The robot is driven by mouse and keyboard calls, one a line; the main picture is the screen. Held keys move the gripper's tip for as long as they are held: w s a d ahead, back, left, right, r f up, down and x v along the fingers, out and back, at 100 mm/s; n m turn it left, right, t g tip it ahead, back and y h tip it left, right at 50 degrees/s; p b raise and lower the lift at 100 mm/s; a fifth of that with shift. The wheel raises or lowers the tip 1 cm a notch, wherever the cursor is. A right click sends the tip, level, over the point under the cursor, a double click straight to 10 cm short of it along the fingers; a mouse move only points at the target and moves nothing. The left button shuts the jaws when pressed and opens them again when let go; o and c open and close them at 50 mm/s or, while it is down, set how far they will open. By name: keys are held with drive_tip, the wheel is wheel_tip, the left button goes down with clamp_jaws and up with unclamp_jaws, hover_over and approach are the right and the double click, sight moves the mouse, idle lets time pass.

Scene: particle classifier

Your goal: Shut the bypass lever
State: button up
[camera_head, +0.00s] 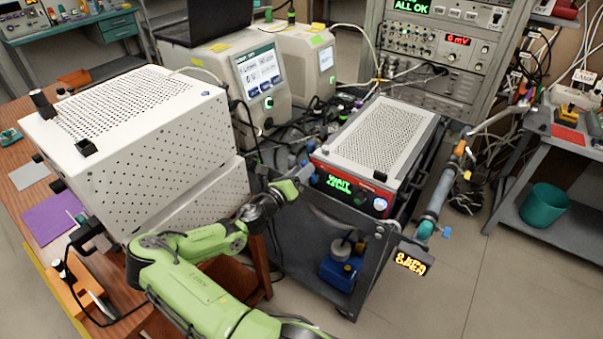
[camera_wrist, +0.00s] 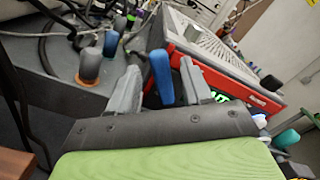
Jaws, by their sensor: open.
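My gripper (camera_head: 303,176) is at the left front corner of the red-fronted instrument (camera_head: 350,190). In the wrist view my gripper (camera_wrist: 159,80) has its fingers apart, with a blue-handled lever (camera_wrist: 161,75) standing up between them. I cannot tell whether either finger touches it. No label shows which handle is the bypass lever. The lever's base is hidden behind the gripper.
The grey cart (camera_head: 345,232) carries the red-fronted instrument, whose green display (camera_head: 339,184) appears to read WAIT. An amber sign (camera_head: 410,264) hangs by a grey pipe (camera_head: 437,195) to the right. White perforated boxes (camera_head: 150,150) stand left of my arm. Cables lie behind the handles.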

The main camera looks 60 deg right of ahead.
drive_tip(key=shift+s+d, duration=0.1)
drive_tip(key=shift+d, duration=0.35)
clamp_jaws()
drive_tip(key=shift+s+a+r+m+p, duration=0.1)
drive_tip(key=shift+s+r+m+p, duration=0.15)
drive_tip(key=shift+m+p, duration=0.35)
drive_tip(key=shift+s+r+m+p, duration=0.15)
drive_tip(key=shift+s+m+p, duration=0.15)
drive_tip(key=shift+m, duration=0.6)
drive_tip(key=shift+s+a+r+m+p, duration=0.1)
drive_tip(key=shift+s+m, duration=0.2)
drive_tip(key=shift+m, duration=0.45)
drive_tip(key=shift+s+f+m+p, duration=0.1)
drive_tip(key=shift+s+m, duration=0.15)
drive_tip(key=shift+m, duration=0.45)
drive_tip(key=shift+s+a+r+m+p, duration=0.1)
drive_tip(key=shift+s+m, duration=0.2)
drive_tip(key=shift+m, duration=0.45)
